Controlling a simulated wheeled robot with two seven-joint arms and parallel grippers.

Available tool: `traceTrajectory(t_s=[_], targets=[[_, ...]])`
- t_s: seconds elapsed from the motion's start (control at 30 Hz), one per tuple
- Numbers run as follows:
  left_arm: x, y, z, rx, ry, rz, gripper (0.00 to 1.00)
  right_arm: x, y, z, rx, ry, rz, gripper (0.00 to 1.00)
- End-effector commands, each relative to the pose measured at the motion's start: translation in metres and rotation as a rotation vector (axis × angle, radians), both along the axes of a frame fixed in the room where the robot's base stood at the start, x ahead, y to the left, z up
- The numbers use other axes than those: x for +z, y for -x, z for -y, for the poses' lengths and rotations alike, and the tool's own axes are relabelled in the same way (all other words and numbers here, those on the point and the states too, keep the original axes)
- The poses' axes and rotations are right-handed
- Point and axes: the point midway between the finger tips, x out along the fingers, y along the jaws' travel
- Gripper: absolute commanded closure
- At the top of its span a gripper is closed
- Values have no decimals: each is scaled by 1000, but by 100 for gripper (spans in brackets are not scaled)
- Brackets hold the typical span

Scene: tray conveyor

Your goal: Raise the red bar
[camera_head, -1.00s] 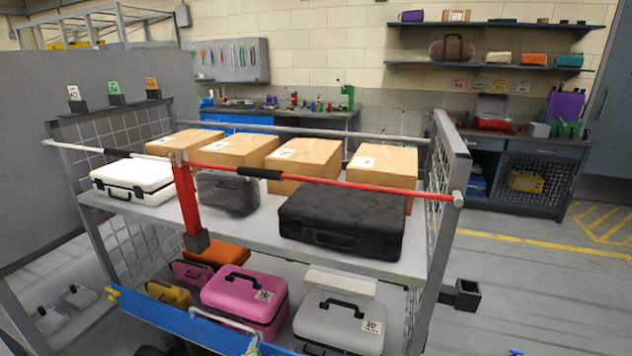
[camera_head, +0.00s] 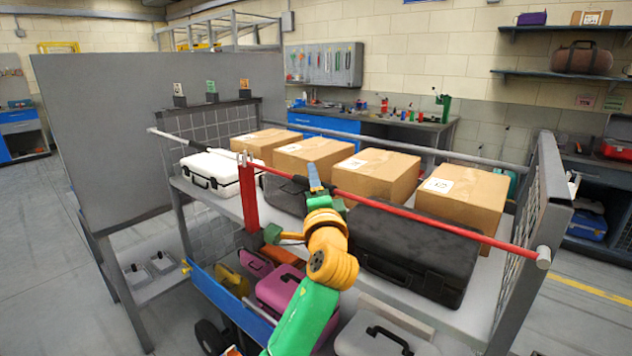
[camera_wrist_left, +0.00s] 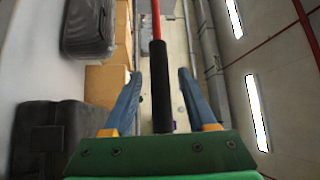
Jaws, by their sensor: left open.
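The red bar (camera_head: 430,215) runs nearly level across the front of the upper shelf, from a red post (camera_head: 248,195) to the right end frame. Gaps show between sleeve and both fingers. My right gripper is not in view.
Behind the bar, the upper shelf holds a white case (camera_head: 212,172), a large black case (camera_head: 415,250) and several cardboard boxes (camera_head: 375,175). The lower level holds a pink case (camera_head: 280,285) and a grey case (camera_head: 385,335). A blue rail (camera_head: 230,302) crosses the lower front.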

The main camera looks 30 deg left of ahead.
Motion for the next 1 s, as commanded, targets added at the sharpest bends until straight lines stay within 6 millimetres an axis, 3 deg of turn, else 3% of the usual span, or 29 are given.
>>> traceTrajectory(t_s=[0.13, 0.3, 0.37, 1.0], targets=[[-1, 0, 0, 0, 0, 0, 43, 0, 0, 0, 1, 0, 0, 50], [-1, 0, 0, -1, 0, 0, 89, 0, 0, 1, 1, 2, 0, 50], [-1, 0, 0, -1, 0, 0, 100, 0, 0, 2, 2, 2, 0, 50], [0, 0, 1, -1, -1, 1, 100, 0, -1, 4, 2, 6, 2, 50]])
